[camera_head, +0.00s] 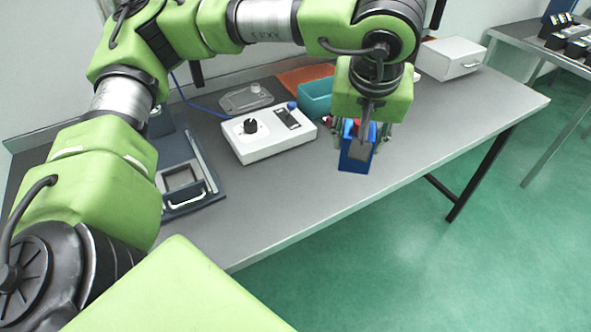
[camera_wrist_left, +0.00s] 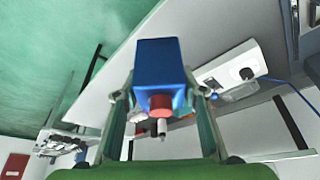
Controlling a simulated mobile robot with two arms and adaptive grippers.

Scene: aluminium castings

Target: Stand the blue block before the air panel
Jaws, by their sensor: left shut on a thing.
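The blue block (camera_head: 354,160) is held by my left gripper (camera_head: 358,132) at the front half of the grey table. It also shows in the left wrist view (camera_wrist_left: 158,62), between the two fingers, with a red round part (camera_wrist_left: 160,104) on its near end. Whether the block touches the table I cannot tell. The air panel (camera_head: 268,143), a white box with a black knob, a dark display and a blue knob, stands to the left of the block, apart from it. It shows in the wrist view too (camera_wrist_left: 228,72). My right gripper is not in view.
A clear tray (camera_head: 245,100) is at the back, a dark fixture (camera_head: 185,178) at left, a white box (camera_head: 450,58) at right. The table's front right (camera_head: 440,130) is clear.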

